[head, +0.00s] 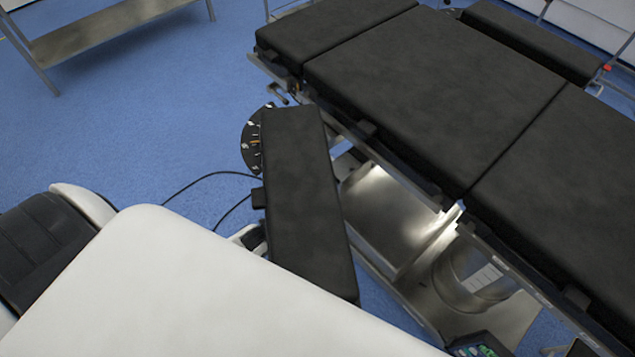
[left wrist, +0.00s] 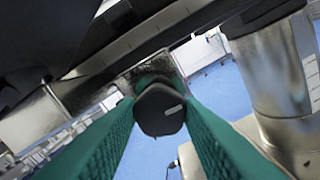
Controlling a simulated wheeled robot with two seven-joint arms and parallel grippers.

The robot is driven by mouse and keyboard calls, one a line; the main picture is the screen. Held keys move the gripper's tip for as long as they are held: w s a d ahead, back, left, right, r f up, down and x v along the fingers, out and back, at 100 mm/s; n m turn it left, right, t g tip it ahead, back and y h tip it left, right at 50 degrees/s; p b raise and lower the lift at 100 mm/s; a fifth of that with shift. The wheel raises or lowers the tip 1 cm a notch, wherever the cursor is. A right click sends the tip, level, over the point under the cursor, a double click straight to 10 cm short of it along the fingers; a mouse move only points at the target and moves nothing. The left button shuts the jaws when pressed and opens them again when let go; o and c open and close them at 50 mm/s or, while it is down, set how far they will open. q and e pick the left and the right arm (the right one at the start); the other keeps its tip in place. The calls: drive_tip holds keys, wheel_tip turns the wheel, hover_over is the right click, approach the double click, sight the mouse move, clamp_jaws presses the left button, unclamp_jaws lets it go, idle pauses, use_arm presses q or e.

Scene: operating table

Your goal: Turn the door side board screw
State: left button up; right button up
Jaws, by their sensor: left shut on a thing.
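The black padded side board (head: 300,200) sticks out beside the operating table in the head view. In the left wrist view, a dark rounded screw knob (left wrist: 160,108) sits under a metal rail. The teal fingers of my left gripper (left wrist: 160,98) are on either side of this knob and shut on it. In the head view my left gripper's fingers and the knob are hidden under the side board. My right gripper is not in view.
The operating table (head: 430,85) has black cushions and a steel base (head: 395,215). A dark marked disc (head: 251,140) lies at the board's far end. A black cable (head: 205,176) crosses the blue floor. A metal bench (head: 105,35) stands far left; the floor between is clear.

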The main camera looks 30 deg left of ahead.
use_arm(q)
drive_tip(key=n, duration=1.8)
drive_tip(key=shift+n+b, duration=0.3)
drive_tip(key=shift+b, duration=0.05)
idle(0.4)
drive_tip(key=o, duration=1)
drive_tip(key=b+v, duration=0.1)
drive_tip(key=v, duration=1.1)
